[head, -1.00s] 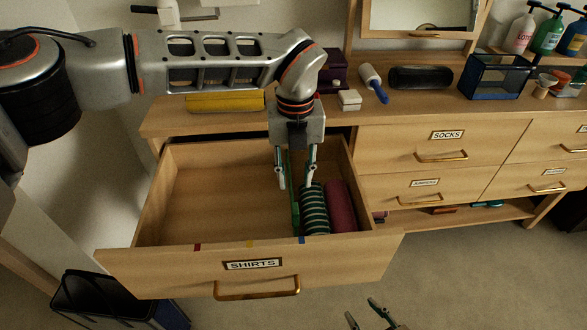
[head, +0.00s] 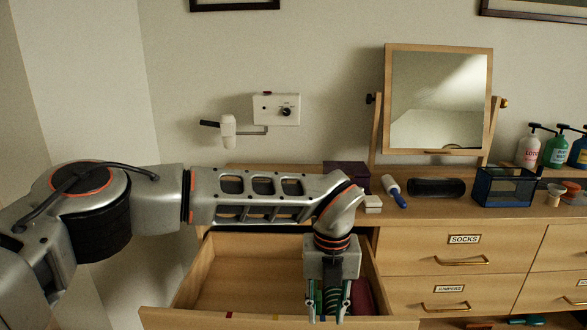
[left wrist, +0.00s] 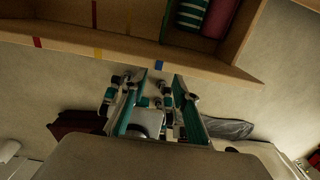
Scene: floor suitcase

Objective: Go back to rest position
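My left gripper (head: 328,308) hangs fingers down over the front right part of the open drawer (head: 235,275) in the head view. In the left wrist view its two fingers (left wrist: 160,95) stand apart with nothing held between them. A green-striped rolled shirt (left wrist: 192,12) and a maroon rolled shirt (left wrist: 218,18) lie side by side in the drawer. In the head view the maroon roll (head: 363,296) shows just right of the gripper, and the striped roll is mostly hidden behind the fingers. My right gripper is in neither current view.
The dresser top carries a mirror (head: 435,100), a dark glasses case (head: 436,188), a blue mesh box (head: 503,187), a small white box (head: 373,204) and several pump bottles (head: 556,150). A hair dryer (head: 228,130) hangs on the wall. My left forearm spans above the drawer.

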